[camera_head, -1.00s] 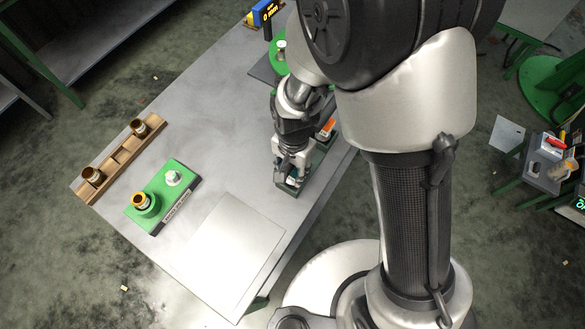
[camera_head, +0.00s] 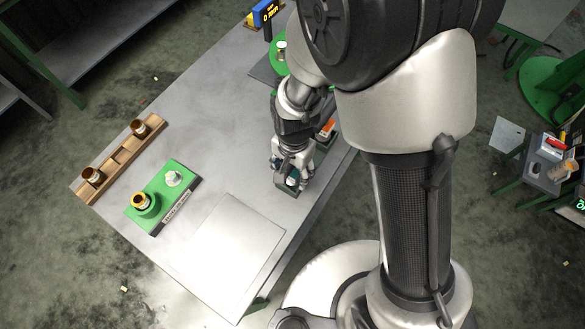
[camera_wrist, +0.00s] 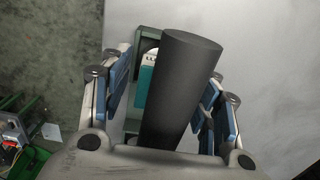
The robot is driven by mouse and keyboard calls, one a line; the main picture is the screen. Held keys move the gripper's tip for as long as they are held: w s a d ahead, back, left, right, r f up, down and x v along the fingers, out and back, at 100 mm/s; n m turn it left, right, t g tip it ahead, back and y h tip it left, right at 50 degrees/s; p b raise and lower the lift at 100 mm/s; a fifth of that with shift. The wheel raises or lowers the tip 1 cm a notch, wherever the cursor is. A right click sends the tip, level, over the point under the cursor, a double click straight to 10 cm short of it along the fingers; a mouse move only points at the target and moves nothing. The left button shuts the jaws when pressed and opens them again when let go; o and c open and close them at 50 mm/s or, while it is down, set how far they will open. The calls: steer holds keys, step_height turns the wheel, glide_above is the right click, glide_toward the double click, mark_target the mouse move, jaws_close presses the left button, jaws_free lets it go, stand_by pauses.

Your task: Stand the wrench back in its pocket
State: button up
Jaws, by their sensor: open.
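My gripper (camera_head: 292,178) is open over the front end of the dark green holder (camera_head: 290,191) near the table's right edge. In the wrist view, a dark grey cylindrical handle (camera_wrist: 178,92), seemingly the wrench's, stands between my blue-padded fingers. It leans a little to the right in that picture. Gaps show between the handle and the finger pads. The lower end of the handle and the pocket are hidden, so I cannot tell how deep it sits. A teal part with a white label (camera_wrist: 146,78) is behind the handle in the holder (camera_wrist: 148,35).
An orange-topped item (camera_head: 328,127) is beside my arm, farther along the holder. A green fixture (camera_head: 175,190) and a wooden rack (camera_head: 115,162) with brown cups stand at the left. A pale plate (camera_head: 230,250) lies at the front. The middle of the table is clear.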

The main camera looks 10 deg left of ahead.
step_height(320, 180, up, 12)
steer(key=p, duration=0.3)
steer(key=shift+d+r, duration=0.1)
steer(key=shift+w+d+r, duration=0.1)
steer(key=shift+w+r, duration=0.05)
steer(key=s+d+r+n+t, duration=0.1)
steer(key=d+r+n+t, duration=0.1)
steer(key=d+r, duration=1)
steer(key=s+d+r+n+t, duration=0.2)
steer(key=s+d+r, duration=0.5)
steer(key=s+d, duration=0.1)
steer(key=shift+s+r+n+t, duration=0.25)
steer(key=shift+s+n+t, duration=0.05)
steer(key=shift+t, duration=0.1)
steer(key=shift+f, duration=0.1)
step_height(320, 180, down, 3)
steer(key=shift+r+b, duration=0.2)
steer(key=shift+b, duration=0.95)
